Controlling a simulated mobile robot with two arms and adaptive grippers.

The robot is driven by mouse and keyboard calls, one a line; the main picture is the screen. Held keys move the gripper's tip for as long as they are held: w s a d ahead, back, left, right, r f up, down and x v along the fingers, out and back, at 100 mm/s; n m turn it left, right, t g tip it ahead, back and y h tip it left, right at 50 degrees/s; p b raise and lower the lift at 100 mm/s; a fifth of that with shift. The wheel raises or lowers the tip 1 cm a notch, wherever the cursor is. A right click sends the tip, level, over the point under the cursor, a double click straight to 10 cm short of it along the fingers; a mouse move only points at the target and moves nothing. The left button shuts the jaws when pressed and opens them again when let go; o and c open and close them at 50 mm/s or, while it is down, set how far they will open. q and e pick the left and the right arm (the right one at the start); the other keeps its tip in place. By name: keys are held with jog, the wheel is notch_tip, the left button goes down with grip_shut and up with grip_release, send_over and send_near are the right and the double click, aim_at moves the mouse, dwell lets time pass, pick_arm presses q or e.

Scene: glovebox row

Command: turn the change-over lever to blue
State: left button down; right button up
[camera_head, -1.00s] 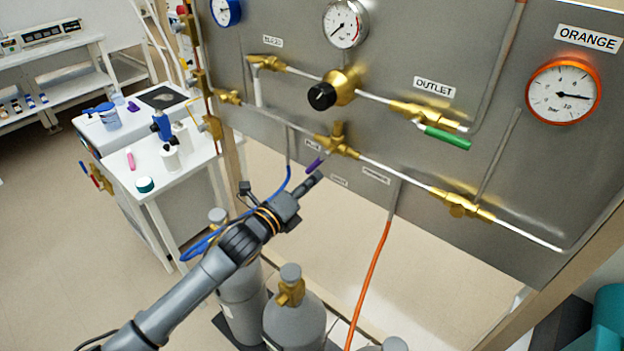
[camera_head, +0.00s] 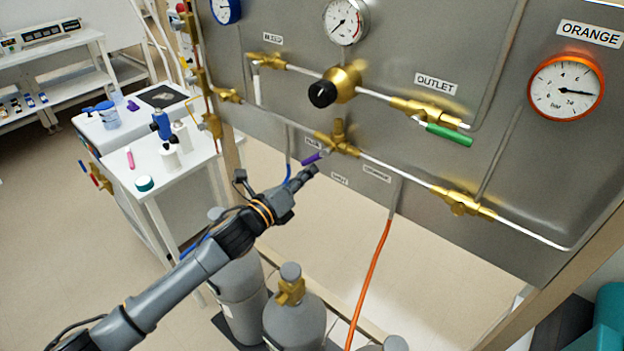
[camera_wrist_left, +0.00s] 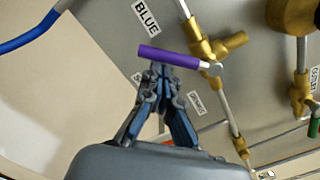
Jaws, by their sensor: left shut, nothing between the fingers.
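The change-over lever has a purple handle (camera_head: 312,158) on a brass valve (camera_head: 338,140) low on the grey panel. The handle points left and slightly down in the head view, towards the small BLUE label. In the left wrist view the purple handle (camera_wrist_left: 168,57) lies across the fingertips, with the BLUE label (camera_wrist_left: 146,17) above it. My left gripper (camera_head: 312,171) is shut and empty, its tips just below the handle; it also shows in the left wrist view (camera_wrist_left: 160,70). I cannot tell whether the tips touch the handle. My right gripper is not in view.
A green-handled outlet valve (camera_head: 448,134), a black-knobbed regulator (camera_head: 322,94) and an orange gauge (camera_head: 565,88) are on the panel. A blue hose runs close by my gripper. An orange hose (camera_head: 369,280) hangs to the right. Gas cylinders (camera_head: 293,322) stand below.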

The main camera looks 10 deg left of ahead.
pick_arm(q)
jog(key=m, duration=0.1)
jog(key=a+r+m, duration=0.1)
jog(key=w+m, duration=0.1)
jog(key=m, duration=0.1)
jog(key=shift+a+r, duration=0.2)
jog(key=shift+a, duration=0.05)
jog(key=shift+w+a+r+m+h+p, duration=0.1)
jog(key=shift+w+a+r+m+p, duration=0.2)
jog(key=shift+m, duration=0.55)
jog(key=shift+s+a+r+m+h+p, duration=0.1)
jog(key=shift+r+m, duration=0.35)
jog(key=shift+m, duration=0.35)
jog(key=shift+w+a+r+m+h+p, duration=0.1)
jog(key=shift+w+a+r+m+p, duration=0.2)
jog(key=shift+m, duration=0.55)
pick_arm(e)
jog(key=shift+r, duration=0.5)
pick_arm(q)
jog(key=shift+s+d+r, duration=0.1)
jog(key=shift+d, duration=0.05)
